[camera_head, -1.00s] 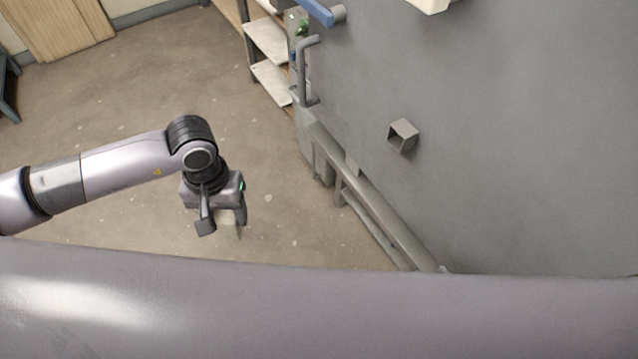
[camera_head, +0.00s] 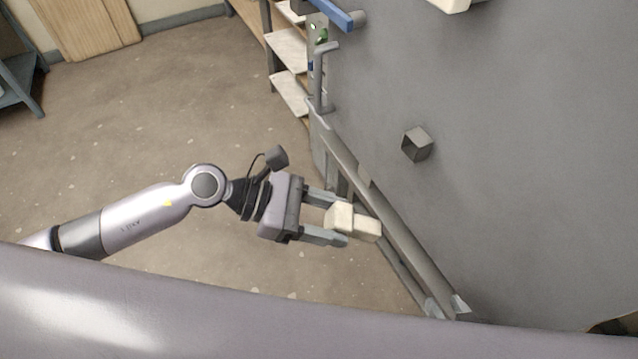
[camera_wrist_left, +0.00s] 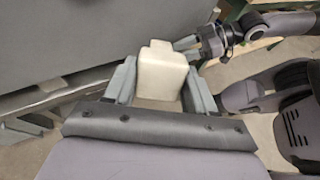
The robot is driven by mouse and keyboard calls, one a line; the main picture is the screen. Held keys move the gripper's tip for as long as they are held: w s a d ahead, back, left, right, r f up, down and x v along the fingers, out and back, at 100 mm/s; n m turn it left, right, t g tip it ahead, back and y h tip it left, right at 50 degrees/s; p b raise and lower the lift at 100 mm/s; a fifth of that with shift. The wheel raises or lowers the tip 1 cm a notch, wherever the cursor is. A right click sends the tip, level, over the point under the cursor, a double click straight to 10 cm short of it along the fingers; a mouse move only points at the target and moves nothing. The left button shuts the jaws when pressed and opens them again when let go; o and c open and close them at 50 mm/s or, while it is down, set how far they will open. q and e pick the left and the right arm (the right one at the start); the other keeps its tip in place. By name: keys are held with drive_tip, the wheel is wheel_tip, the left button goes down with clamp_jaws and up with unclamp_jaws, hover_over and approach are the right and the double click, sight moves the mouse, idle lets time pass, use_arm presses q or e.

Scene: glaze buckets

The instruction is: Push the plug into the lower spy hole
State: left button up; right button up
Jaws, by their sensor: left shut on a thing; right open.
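The plug (camera_head: 367,228) is a cream block with a thicker end and a narrower end. My left gripper (camera_head: 340,220) is shut on its thicker end, and the narrower end points right toward the grey kiln wall. In the left wrist view the plug (camera_wrist_left: 160,72) sits between both fingers. A short square grey tube (camera_head: 417,144), apparently the lower spy hole, sticks out of the wall, above and to the right of the plug and apart from it. My right gripper (camera_wrist_left: 190,48) shows small beyond the plug in the left wrist view, open and empty.
The grey kiln wall (camera_head: 540,160) fills the right side. A grey rail (camera_head: 385,225) runs along its lower edge, close to the plug. A blue handle (camera_head: 333,12) and a shelf (camera_head: 288,50) stand at the back. The floor (camera_head: 150,130) at left is clear.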

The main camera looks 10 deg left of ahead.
use_arm(q)
drive_tip(key=n+t, duration=0.1)
drive_tip(key=r+n+t+h, duration=0.1)
drive_tip(key=t, duration=0.1)
drive_tip(key=shift+w+r, duration=0.15)
drive_tip(key=shift+w, duration=0.2)
drive_tip(key=w+d+r+n+t+p, duration=0.1)
drive_tip(key=w+d+r+n+t, duration=0.1)
drive_tip(key=w+t, duration=0.4)
drive_tip(key=shift+w+d+r+n+t, duration=0.35)
drive_tip(key=shift+d+n, duration=0.3)
drive_tip(key=shift+n, duration=0.45)
drive_tip(key=shift+d, duration=0.1)
drive_tip(key=shift+w+d, duration=0.25)
drive_tip(key=shift+d, duration=0.05)
drive_tip(key=shift+p+x, duration=0.3)
drive_tip(key=shift+x, duration=0.5)
drive_tip(key=shift+w+d, duration=0.15)
